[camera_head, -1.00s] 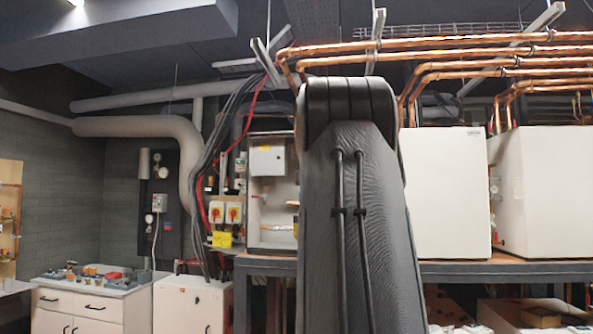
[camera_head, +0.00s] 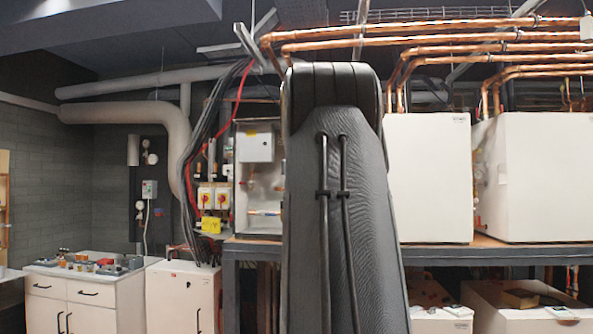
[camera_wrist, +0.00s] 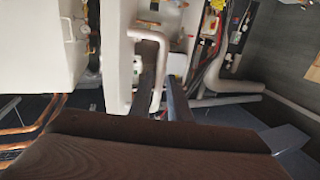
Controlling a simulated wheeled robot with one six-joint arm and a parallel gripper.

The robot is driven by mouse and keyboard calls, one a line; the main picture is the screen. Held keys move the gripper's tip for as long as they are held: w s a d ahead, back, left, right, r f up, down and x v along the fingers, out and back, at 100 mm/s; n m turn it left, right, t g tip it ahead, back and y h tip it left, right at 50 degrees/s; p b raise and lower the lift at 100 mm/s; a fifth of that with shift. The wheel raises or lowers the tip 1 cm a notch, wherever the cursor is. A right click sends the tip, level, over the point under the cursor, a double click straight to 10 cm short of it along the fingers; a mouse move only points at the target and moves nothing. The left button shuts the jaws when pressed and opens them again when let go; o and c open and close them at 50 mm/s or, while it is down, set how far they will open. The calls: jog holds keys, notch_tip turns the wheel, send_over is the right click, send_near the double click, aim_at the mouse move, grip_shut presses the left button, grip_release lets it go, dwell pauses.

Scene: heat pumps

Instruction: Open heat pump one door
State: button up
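White box-shaped heat pump units stand on a dark-framed bench to the right of my arm in the head view: a nearer one (camera_head: 429,180) and another (camera_head: 550,175) at the far right. Both show plain, closed-looking fronts; I cannot tell which is heat pump one. Left of my arm is a unit with exposed insides and a small grey box (camera_head: 255,147). My arm hides part of it. In the wrist view, which looks upside down, a white casing (camera_wrist: 40,40) shows at upper left.
Copper pipes (camera_head: 430,30) run above the units. A white cabinet (camera_head: 184,298) and a drawer unit (camera_head: 85,300) stand at lower left. The bench edge (camera_head: 450,256) spans the right side.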

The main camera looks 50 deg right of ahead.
jog(key=shift+s+r, duration=0.1)
jog(key=shift+s, duration=0.05)
jog(key=b+v, duration=0.2)
jog(key=v, duration=0.5)
jog(key=shift+s+a, duration=0.2)
jog(key=shift+s, duration=0.1)
dwell(0.3)
